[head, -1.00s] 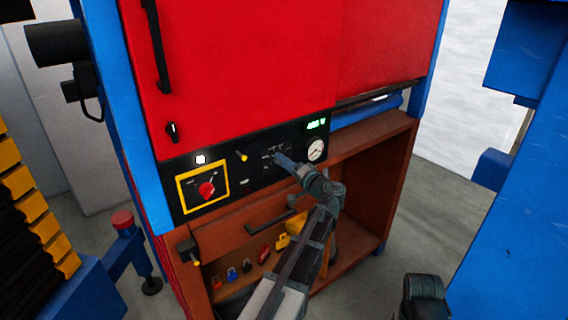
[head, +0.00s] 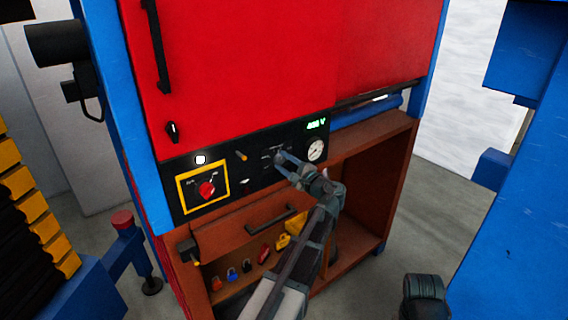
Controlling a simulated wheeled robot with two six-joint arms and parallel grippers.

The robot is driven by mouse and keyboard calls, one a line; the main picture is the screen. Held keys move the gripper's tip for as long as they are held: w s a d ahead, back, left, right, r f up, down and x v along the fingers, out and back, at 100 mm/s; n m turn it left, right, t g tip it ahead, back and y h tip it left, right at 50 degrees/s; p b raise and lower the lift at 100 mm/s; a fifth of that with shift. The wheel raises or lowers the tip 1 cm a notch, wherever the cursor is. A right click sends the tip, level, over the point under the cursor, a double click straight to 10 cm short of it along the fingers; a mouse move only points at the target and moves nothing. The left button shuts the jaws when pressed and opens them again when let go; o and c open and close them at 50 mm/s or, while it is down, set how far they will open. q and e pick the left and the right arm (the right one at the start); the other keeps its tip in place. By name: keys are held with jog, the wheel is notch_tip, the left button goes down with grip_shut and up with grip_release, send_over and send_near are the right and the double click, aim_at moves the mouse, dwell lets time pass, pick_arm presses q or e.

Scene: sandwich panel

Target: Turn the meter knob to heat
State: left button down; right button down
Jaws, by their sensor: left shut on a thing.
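The black control panel (head: 250,176) runs across the cabinet under the red door. My left gripper (head: 280,158) reaches it from the lower right, its fingers at a small dark knob on the panel, left of the round gauge. A green lit display (head: 316,124) and a white round gauge (head: 316,150) sit to the right of the gripper. My right gripper is not in view.
A red rotary switch (head: 206,189) in a yellow frame and a small yellowish switch (head: 241,156) are left of the gripper. A blue post (head: 515,200) stands at right.

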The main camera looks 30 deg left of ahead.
pick_arm(q)
jog(key=shift+m, duration=1.9)
jog(key=shift+c, duration=1.9)
grip_release()
jog(key=v, duration=1.4)
jog(key=shift+f, duration=0.15)
